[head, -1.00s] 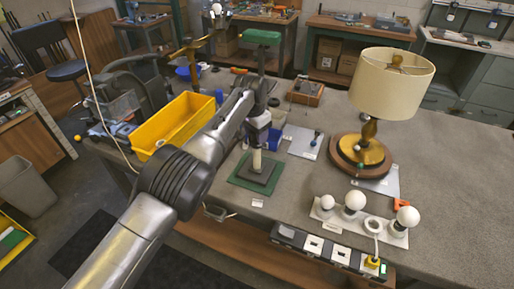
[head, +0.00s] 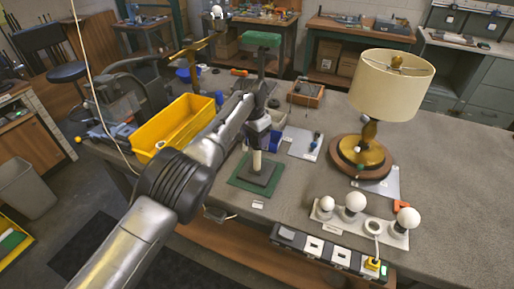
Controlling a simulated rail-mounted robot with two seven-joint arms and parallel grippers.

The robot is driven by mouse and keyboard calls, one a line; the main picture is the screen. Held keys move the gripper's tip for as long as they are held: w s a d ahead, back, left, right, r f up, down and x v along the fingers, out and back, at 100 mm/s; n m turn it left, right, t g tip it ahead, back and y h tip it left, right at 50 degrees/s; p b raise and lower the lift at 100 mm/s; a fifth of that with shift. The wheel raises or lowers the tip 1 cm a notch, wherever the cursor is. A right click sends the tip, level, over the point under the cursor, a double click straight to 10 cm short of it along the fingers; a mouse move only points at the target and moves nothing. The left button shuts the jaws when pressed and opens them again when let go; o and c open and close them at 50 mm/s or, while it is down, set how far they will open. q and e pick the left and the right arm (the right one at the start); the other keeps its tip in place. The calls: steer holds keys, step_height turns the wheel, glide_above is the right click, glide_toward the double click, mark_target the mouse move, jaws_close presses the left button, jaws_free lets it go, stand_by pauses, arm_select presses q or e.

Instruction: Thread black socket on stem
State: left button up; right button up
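My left arm comes in from the lower left, and its gripper (head: 257,140) points down over the stem. The stem (head: 256,163) is a short pale upright post on a dark square base, which sits on a green mat (head: 240,181). The gripper is at or just above the stem's top; its fingers are too small and dark to tell open from shut. I cannot make out the black socket; it may be hidden in or behind the gripper. My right gripper does not show.
A finished lamp (head: 391,82) with a cream shade stands at the right. White bulbs (head: 355,202) sit in a holder near the front edge, above a power strip (head: 313,247). A yellow bin (head: 175,125) is at the left.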

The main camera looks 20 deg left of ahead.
arm_select(q)
steer(key=shift+w+r, duration=0.1)
steer(key=shift+r, duration=0.05)
steer(key=shift+r+p, duration=0.1)
steer(key=shift+p, duration=0.2)
steer(key=shift+n+p, duration=1.1)
steer(key=shift+p, duration=0.55)
steer(key=shift+d+n+p, duration=0.1)
steer(key=shift+n+p, duration=0.8)
steer(key=shift+n, duration=0.4)
steer(key=shift+d+n+y, duration=0.1)
steer(key=shift+n+y, duration=0.3)
steer(key=shift+n, duration=0.8)
steer(key=shift+f+n+b, duration=0.2)
steer(key=shift+n+b, duration=0.6)
steer(key=shift+b, duration=0.25)
steer(key=shift+r+n+b, duration=0.1)
steer(key=shift+n+b, duration=0.4)
steer(key=shift+b, duration=0.35)
